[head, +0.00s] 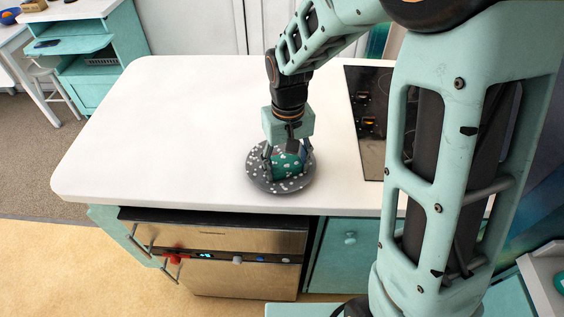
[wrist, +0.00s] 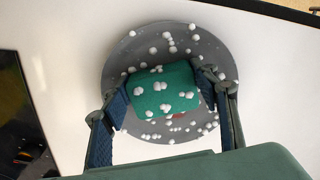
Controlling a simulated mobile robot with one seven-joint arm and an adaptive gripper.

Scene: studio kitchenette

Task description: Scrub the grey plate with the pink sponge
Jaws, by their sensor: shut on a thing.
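The grey plate (head: 254,177) lies on the white counter near its front edge; it also shows in the wrist view (wrist: 122,75). My gripper (head: 287,163) points down over the plate and is shut on a green block-like sponge (wrist: 160,88), with a finger on either side. The sponge looks green, not pink, in both views. It is over the plate; whether it presses on the surface I cannot tell. Small white blobs dot the sponge and plate. A small reddish patch (wrist: 179,115) shows beside the sponge's lower edge.
The white counter (head: 170,120) is clear left of the plate. A black cooktop (head: 368,120) lies to the right, behind my arm. A steel-fronted appliance (head: 215,240) with knobs is below the counter's front edge. A teal cabinet (head: 104,75) stands at the back left.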

